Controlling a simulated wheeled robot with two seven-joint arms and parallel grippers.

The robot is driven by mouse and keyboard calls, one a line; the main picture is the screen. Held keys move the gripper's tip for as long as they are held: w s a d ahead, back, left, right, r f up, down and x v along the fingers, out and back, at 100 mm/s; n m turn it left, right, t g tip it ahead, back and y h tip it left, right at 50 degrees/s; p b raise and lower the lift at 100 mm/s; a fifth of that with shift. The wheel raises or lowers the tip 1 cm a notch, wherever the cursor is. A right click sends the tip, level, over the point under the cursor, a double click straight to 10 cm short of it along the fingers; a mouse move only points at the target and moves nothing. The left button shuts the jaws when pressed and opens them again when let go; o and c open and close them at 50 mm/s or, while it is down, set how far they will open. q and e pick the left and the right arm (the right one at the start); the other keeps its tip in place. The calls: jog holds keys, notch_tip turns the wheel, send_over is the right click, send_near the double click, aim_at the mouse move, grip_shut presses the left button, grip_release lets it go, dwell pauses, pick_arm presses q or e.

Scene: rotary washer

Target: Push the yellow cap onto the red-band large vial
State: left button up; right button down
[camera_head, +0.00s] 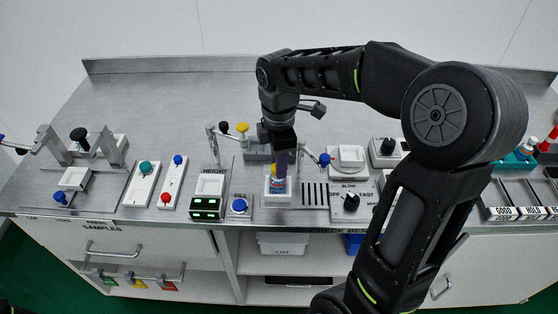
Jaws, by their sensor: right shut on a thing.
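The large vial (278,184), with a red and blue band, stands upright in a white square holder (278,196) near the front middle of the bench. The yellow cap (275,169) shows as a small patch at the vial's top. My right gripper (281,164) comes down from above, right over the vial, and is shut on the yellow cap. The fingers hide most of the cap, so I cannot tell whether it is fully seated. My left gripper is not in view.
A box with green displays (207,207) and a blue button (239,206) stand left of the holder. A slotted plate (315,194) and a black dial (351,201) are to the right. A yellow-knobbed lever (242,127) stands behind. The back of the bench is clear.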

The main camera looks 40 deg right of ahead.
jog(key=c, duration=1)
grip_release()
jog(key=shift+c, duration=0.2)
notch_tip(320, 180, up, 8)
jog(key=shift+f, duration=0.1)
